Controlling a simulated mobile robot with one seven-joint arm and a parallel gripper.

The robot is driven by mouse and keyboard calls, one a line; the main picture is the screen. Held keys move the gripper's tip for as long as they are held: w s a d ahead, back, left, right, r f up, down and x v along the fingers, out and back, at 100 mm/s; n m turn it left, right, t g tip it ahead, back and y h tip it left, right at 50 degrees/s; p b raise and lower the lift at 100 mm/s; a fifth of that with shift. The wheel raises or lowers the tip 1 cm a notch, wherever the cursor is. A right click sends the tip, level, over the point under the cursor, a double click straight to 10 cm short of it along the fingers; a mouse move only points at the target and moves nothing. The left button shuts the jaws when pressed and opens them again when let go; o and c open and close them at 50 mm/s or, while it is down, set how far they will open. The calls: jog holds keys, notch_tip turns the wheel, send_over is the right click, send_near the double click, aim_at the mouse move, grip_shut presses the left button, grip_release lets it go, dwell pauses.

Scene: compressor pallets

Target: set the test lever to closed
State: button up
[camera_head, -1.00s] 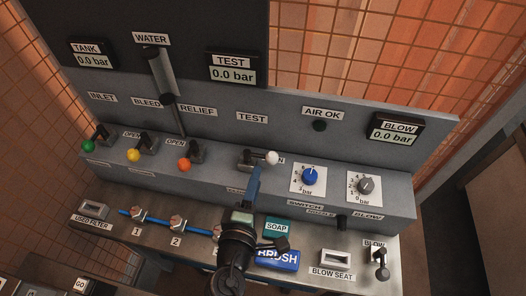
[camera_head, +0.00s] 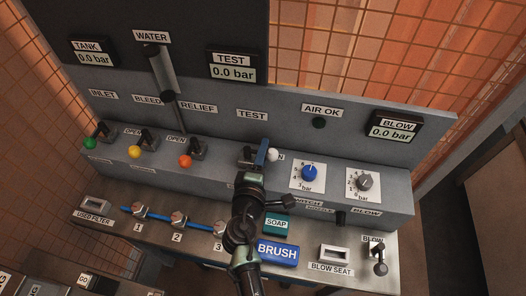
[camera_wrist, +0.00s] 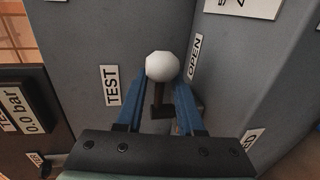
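The test lever has a white ball knob (camera_head: 273,155) on a dark arm and sits under the TEST label (camera_head: 252,115). Its knob points right, toward the partly covered OPEN label. In the wrist view the white knob (camera_wrist: 161,66) and dark stem lie between the two blue fingers of my gripper (camera_wrist: 159,84). The fingers are apart, with gaps visible beside the stem. In the head view my gripper (camera_head: 262,152) is at the lever, and its finger hides part of the lever's arm. The OPEN label (camera_wrist: 195,55) shows beside the knob in the wrist view.
Levers with green (camera_head: 89,143), yellow (camera_head: 134,152) and orange (camera_head: 185,161) knobs stand to the left. A blue dial (camera_head: 310,173) and a grey dial (camera_head: 365,182) are to the right. The test gauge (camera_head: 233,68) reads 0.0 bar. A blue brush block (camera_head: 278,252) lies below.

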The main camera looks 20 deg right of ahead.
grip_shut()
jog(key=shift+d, duration=0.15)
dwell(1.0)
